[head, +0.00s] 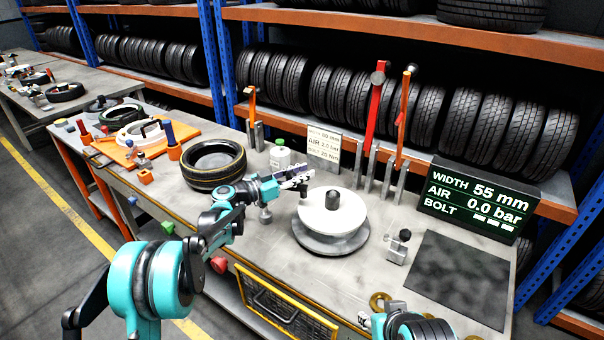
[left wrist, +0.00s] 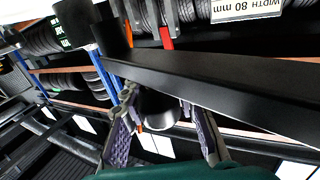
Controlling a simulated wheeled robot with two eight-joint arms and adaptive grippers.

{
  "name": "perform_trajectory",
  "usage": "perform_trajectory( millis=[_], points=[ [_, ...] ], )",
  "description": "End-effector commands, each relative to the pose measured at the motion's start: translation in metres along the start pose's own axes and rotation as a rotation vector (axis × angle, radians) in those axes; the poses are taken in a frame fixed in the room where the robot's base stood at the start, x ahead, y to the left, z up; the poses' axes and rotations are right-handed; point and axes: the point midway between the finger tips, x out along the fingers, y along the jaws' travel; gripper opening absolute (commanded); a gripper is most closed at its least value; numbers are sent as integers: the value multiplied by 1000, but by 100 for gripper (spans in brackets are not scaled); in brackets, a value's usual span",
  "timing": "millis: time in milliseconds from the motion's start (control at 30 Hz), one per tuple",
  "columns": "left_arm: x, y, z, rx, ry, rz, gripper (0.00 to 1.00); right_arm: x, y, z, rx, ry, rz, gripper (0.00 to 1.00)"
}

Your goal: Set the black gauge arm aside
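In the left wrist view a long black bar (left wrist: 215,88), which looks like the gauge arm, runs across in front of my left gripper (left wrist: 158,98). The two purple-padded fingers are spread, with a dark grey round part between their tips; I cannot tell if they touch it. In the head view my left gripper (head: 302,175) is above the table, at the upper left of the white disc (head: 345,217) with its black hub (head: 333,200). A small black piece (head: 303,190) shows just below the fingertips. My right gripper is outside the head view.
A tyre (head: 213,165) lies left of my left gripper. A white card (head: 324,146), metal posts with red and orange levers (head: 377,105), and a display (head: 478,199) reading 55 mm stand behind. A dark mat (head: 460,277) at the right is bare. A small knobbed block (head: 399,247) stands beside it.

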Motion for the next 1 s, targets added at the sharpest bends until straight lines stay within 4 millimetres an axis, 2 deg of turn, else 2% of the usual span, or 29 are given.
perform_trajectory(
  millis=[33,67,567,767,1000],
  points=[
    [0,0,0,0,0,0,7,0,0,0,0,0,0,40],
    [0,0,0,0,0,0,0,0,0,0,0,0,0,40],
    [2,-2,0,0,0,-24,0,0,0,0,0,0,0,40],
    [7,-11,0,0,0,-111,0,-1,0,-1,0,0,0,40],
    [16,-33,0,0,0,-306,0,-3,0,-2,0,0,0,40]
  ],
)
